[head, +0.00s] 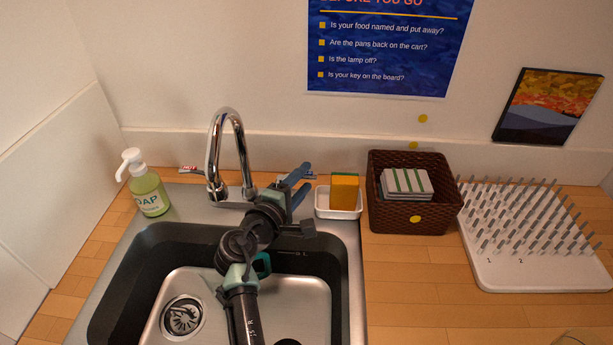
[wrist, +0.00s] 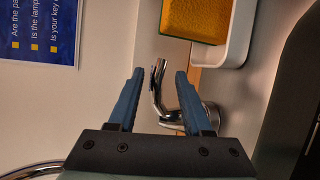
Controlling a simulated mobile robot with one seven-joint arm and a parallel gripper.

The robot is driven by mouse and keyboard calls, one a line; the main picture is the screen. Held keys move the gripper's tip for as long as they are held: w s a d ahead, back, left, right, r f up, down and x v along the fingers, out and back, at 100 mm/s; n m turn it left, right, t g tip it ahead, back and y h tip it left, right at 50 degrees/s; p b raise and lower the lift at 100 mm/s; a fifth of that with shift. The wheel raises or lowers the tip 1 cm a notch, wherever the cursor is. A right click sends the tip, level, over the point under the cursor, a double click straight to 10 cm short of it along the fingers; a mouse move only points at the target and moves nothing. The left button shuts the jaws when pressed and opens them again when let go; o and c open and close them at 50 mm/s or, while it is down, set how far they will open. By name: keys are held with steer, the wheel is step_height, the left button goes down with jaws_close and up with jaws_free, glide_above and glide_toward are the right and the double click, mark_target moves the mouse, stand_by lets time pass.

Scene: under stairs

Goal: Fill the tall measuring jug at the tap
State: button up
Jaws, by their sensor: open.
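The chrome tap (head: 225,150) arches over the back of the steel sink (head: 290,285). No water shows at its spout. My gripper (head: 297,180) is open, to the right of the tap near the back wall. In the wrist view my gripper (wrist: 160,74) has its two blue fingers apart, with a chrome lever (wrist: 158,92) showing between them. The lever rises from a chrome base (wrist: 210,115); I cannot tell whether a finger touches it. My arm hides this part in the head view. I cannot make out the tall measuring jug in either view.
A soap bottle (head: 147,185) stands left of the tap. A white dish (head: 338,210) with an orange sponge (head: 344,190) sits close right of my gripper. Further right are a brown basket (head: 408,215) and a white drying rack (head: 530,272). The front counter is mostly clear.

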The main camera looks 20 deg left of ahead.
steer(key=shift+x, duration=1)
steer(key=shift+c, duration=0.3)
jaws_close()
steer(key=shift+a, duration=0.1)
stand_by(0.4)
